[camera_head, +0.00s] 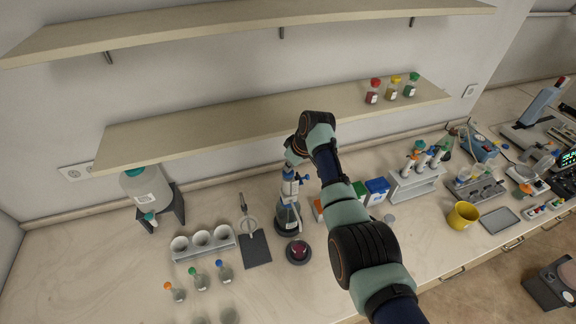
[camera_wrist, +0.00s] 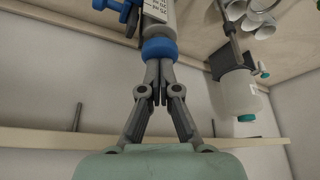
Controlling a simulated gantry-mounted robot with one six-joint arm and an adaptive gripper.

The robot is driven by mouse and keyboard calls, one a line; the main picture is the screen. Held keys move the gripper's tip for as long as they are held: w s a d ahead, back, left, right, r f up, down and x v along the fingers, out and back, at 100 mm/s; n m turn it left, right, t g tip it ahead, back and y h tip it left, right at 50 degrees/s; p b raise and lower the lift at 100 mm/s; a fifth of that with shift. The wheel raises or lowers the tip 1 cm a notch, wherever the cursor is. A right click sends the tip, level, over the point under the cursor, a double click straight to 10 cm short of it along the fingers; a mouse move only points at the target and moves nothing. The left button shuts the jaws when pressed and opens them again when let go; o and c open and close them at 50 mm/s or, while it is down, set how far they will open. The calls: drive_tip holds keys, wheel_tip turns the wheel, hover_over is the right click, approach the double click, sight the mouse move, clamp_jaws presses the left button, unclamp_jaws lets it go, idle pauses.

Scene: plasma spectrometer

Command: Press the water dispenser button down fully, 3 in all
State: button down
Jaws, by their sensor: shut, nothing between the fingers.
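The water dispenser appears to be the bottle-top unit (camera_head: 287,217) in the middle of the bench, a dark bottle with a white and blue pump on top. Its white graduated barrel also shows in the wrist view (camera_wrist: 157,12), with a blue cap (camera_wrist: 161,48) at the end towards my fingers. My gripper (camera_head: 291,160) is above the pump, under the lower shelf. In the wrist view my gripper (camera_wrist: 159,66) is shut and empty, its fingertips at the blue cap. They look touching or nearly so; I cannot tell whether the cap is pressed down.
The lower shelf (camera_head: 225,125) runs close behind my gripper. A large bottle (camera_head: 146,187) on a dark stand, a white holder (camera_head: 204,244) and a dark-based ring stand (camera_head: 255,250) are to the left. A round red-topped device (camera_head: 298,252) sits in front. A blue box (camera_head: 377,190) is to the right.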

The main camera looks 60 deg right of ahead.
drive_tip(key=shift+f, duration=0.15)
drive_tip(key=shift+f+b, duration=0.4)
drive_tip(key=shift+f, duration=0.15)
drive_tip(key=shift+r, duration=0.2)
drive_tip(key=shift+r+p, duration=2.4)
drive_tip(key=shift+r, duration=0.45)
drive_tip(key=shift+f, duration=0.15)
idle(0.4)
drive_tip(key=shift+f+b, duration=0.6)
drive_tip(key=shift+f, duration=0.15)
